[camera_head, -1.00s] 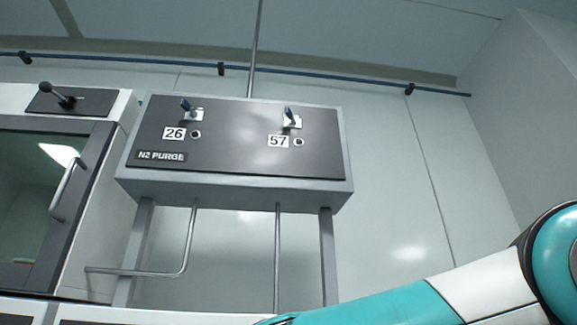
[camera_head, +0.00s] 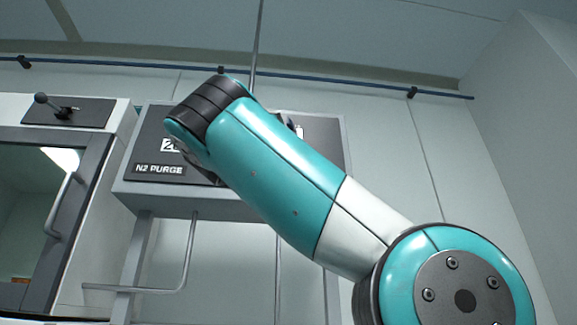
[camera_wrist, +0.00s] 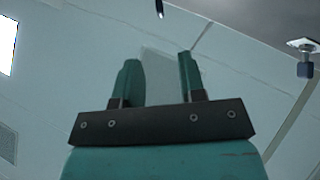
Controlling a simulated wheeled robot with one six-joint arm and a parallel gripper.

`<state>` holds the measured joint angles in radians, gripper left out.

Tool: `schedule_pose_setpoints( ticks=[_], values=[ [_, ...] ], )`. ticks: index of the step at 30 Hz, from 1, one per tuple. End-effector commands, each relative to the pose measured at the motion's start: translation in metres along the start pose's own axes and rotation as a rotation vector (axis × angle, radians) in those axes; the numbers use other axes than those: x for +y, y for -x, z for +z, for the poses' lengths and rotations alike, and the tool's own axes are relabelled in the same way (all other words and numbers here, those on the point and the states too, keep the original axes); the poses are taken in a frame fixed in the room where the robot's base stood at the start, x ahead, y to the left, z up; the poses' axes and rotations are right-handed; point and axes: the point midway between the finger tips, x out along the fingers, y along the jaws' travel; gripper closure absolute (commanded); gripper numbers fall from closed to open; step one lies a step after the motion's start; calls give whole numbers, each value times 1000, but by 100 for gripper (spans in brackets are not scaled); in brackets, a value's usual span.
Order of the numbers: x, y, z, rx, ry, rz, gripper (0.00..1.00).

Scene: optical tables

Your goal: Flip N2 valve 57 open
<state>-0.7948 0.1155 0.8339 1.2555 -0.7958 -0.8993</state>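The N2 purge panel (camera_head: 322,150) is at the middle of the head view, largely covered by my arm. Only a sliver of valve 57 (camera_head: 299,130) shows past the arm's upper edge; its number label is hidden. My gripper (camera_wrist: 160,68) is open and empty in the wrist view, its two fingers apart. A small blue lever on a white plate (camera_wrist: 304,46) is at the upper right of the wrist view, apart from the fingers. I cannot tell which valve it is. The gripper itself is hidden in the head view.
The label for valve 26 (camera_head: 168,145) is partly covered by my arm. A cabinet with a door handle (camera_head: 60,205) and a black-knobbed lever (camera_head: 50,104) stands at the left. A blue rail (camera_head: 350,88) runs along the wall. The wall right of the panel is bare.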

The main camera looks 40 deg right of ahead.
Motion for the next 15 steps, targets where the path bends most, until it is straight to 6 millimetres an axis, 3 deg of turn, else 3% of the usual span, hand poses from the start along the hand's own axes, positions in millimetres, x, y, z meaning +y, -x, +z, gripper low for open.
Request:
schedule_pose_setpoints(
  ticks=[1,3,15],
  values=[
    [2,-18,-5,0,4,6,63],
    [2,-34,-5,0,4,5,63],
    [0,-120,-4,2,2,1,63]
  ],
)
